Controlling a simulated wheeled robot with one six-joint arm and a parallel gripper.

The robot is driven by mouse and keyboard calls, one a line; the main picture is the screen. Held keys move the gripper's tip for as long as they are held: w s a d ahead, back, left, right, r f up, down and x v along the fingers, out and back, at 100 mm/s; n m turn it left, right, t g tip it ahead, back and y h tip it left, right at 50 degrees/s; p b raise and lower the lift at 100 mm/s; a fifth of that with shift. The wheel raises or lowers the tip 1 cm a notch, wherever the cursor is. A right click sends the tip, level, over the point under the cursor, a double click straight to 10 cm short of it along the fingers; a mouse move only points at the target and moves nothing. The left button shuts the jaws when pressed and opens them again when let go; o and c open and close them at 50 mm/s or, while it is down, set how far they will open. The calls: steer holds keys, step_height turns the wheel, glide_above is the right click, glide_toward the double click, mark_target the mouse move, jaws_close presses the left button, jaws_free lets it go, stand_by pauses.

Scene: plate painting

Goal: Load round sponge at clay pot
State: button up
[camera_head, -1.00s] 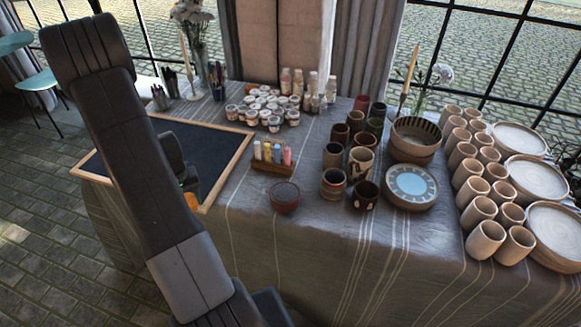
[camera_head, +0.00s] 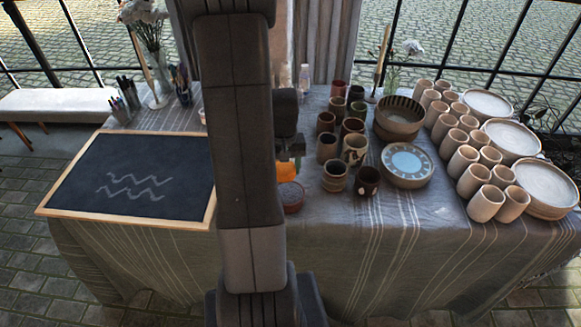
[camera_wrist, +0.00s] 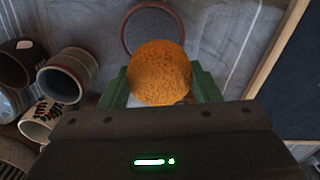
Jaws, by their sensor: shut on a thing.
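My gripper (camera_wrist: 160,92) is shut on the round orange sponge (camera_wrist: 159,70), which sits between its green fingers in the wrist view. In the head view the sponge (camera_head: 286,172) shows just right of my arm, with the gripper (camera_head: 290,150) mostly dark and partly hidden. The clay pot (camera_head: 291,197) is a small reddish-brown round bowl with a dark grey speckled surface inside, standing on the table close to the sponge. In the wrist view the pot (camera_wrist: 152,22) is just beyond the sponge, which overlaps its near edge. I cannot tell the height between them.
A blackboard (camera_head: 140,175) with two wavy lines lies at left. Dark cups (camera_head: 335,176) stand close right of the pot, then a blue-patterned plate (camera_head: 407,163) and rows of clay cups (camera_head: 487,203). My arm hides the paint pots. The cloth in front of the pot is clear.

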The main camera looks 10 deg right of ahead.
mark_target(289, 191)
steer(key=shift+s+d+r, duration=0.3)
steer(key=shift+s+d, duration=0.2)
steer(key=shift+s, duration=0.2)
steer(key=shift+f+b, duration=2.25)
steer(key=shift+f, duration=0.75)
steer(key=shift+f+b, duration=0.5)
steer(key=shift+f, duration=0.05)
steer(key=shift+r+p, duration=2.65)
steer(key=shift+r, duration=1)
steer(key=shift+w+f, duration=0.1)
